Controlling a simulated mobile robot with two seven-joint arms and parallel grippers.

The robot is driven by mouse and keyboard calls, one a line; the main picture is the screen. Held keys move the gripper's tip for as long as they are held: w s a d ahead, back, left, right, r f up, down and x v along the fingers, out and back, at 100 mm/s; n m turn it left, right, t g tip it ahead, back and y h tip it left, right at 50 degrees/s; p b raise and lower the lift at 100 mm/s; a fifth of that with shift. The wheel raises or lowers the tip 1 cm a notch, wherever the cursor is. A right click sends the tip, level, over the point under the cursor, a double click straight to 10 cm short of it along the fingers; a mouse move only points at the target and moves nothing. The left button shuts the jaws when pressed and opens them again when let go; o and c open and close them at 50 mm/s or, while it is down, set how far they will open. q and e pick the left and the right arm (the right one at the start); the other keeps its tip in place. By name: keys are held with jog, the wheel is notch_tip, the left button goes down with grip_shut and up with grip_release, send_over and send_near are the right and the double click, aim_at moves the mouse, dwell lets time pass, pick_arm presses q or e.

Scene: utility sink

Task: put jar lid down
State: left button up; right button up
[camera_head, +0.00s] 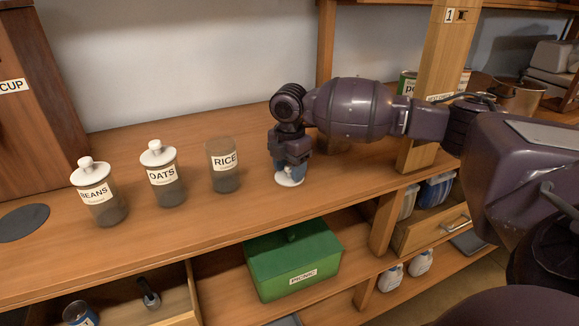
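A white jar lid (289,181) is at the counter surface, directly under my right gripper (291,168). The gripper points down with its blue-tipped fingers at the lid's top, and seems shut on its knob, which the fingers mostly hide. I cannot tell whether the lid touches the wood. The RICE jar (224,178) stands upright and without a lid, left of the gripper. My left gripper is not in view.
The lidded OATS jar (166,187) and BEANS jar (101,203) stand farther left on the wooden counter (245,213). A dark round disc (22,223) lies at far left. A wooden post (444,80) stands behind my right arm. A green PICNIC box (293,264) is below.

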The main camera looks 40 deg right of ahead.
aim_at(289, 166)
notch_tip(289, 166, up, 12)
jog(key=p, duration=0.2)
jog(key=shift+r, duration=0.2)
dwell(0.3)
